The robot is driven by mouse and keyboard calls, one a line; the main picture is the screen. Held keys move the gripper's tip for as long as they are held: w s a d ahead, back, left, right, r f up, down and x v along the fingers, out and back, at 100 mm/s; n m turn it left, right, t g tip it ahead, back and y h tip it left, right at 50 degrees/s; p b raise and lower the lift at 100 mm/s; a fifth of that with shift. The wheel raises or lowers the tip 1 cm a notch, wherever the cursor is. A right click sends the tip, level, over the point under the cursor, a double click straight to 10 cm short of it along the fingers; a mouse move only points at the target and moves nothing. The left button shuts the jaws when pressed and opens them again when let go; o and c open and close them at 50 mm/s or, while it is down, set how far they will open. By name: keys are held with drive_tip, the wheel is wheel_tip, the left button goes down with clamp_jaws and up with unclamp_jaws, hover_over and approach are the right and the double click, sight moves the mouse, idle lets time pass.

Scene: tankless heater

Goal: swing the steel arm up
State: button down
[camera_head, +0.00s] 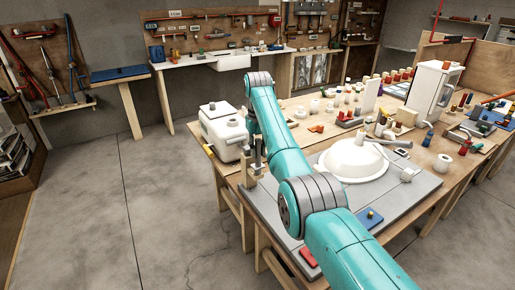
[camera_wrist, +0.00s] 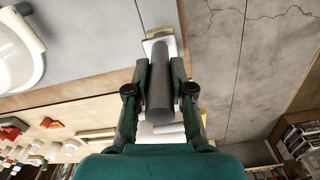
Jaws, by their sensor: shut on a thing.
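In the wrist view a grey cylindrical bar, which looks like the steel arm (camera_wrist: 159,75), lies lengthwise between the two dark green fingers of my gripper (camera_wrist: 161,68). The fingers are shut on it, one on each side. A white squarish piece (camera_wrist: 158,39) shows at the bar's far end.
A white round basin (camera_head: 352,160) sits on the grey bench panel (camera_head: 405,200), right of my arm. A white tank-like unit (camera_head: 224,132) stands close by on the left. Several small parts crowd the wooden bench behind. The concrete floor (camera_head: 130,200) at left is clear.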

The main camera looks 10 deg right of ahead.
drive_tip(key=shift+f, duration=0.1)
idle(0.3)
drive_tip(key=c, duration=1)
unclamp_jaws()
drive_tip(key=shift+w, duration=0.1)
wheel_tip(320, 180, up, 12)
drive_tip(key=shift+w, duration=0.1)
drive_tip(key=shift+a, duration=0.1)
